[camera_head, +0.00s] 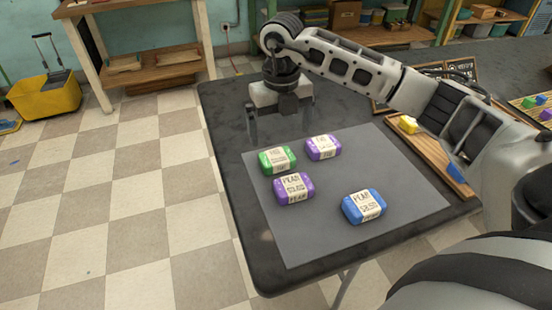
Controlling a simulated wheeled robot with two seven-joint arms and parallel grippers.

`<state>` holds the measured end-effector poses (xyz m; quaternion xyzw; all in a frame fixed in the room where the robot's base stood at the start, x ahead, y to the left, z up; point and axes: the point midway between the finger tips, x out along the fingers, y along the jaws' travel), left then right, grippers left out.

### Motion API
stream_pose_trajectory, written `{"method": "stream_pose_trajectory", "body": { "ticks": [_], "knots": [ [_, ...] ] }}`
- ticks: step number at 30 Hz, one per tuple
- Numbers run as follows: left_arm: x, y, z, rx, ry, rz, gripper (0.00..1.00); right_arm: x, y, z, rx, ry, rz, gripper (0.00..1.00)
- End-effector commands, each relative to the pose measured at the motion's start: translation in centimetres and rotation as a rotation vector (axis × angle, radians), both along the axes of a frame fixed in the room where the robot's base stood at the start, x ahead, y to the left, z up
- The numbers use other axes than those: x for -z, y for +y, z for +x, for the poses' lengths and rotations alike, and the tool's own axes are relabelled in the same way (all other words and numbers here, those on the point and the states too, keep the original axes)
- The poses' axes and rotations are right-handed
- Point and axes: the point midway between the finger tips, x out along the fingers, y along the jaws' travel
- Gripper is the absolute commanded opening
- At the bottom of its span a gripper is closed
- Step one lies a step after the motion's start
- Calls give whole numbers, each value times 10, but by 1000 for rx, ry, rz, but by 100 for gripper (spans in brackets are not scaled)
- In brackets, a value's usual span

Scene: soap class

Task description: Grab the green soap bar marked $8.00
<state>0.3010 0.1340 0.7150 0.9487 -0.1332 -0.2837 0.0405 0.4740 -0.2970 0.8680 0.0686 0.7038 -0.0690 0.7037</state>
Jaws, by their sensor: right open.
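A green soap bar (277,160) with a pale paper label lies at the back left of the grey mat (385,165); its price is too small to read surely. A purple bar (323,147) lies to its right and another purple bar (293,188) lies in front of it. A blue bar (364,206) lies nearer the mat's front. My right gripper (281,135) is open and empty, fingers pointing down, just behind and above the green bar, apart from it. My left gripper is not in view.
A wooden board (437,157) with a yellow piece (408,124) lies right of the mat, under my right arm. The dark table (232,150) has bare room left of the mat. A yellow mop bucket (45,97) stands on the floor.

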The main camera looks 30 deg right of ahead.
Motion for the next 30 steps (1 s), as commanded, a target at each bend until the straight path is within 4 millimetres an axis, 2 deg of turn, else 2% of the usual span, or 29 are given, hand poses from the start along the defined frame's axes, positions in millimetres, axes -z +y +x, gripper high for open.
{"method": "stream_pose_trajectory", "body": {
  "ticks": [1,3,11,16,19,29,30],
  "knots": [
    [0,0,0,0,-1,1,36,11,0,-1,-1,5,1,98],
    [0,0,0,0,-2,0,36,20,0,0,-1,3,0,98],
    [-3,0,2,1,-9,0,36,38,0,3,0,2,1,98],
    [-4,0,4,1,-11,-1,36,63,0,13,1,3,1,98],
    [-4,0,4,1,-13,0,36,77,0,12,-2,4,1,98],
    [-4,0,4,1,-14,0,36,83,0,12,-2,0,0,98],
    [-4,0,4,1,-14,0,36,83,0,12,-2,0,0,87]
  ]
}}
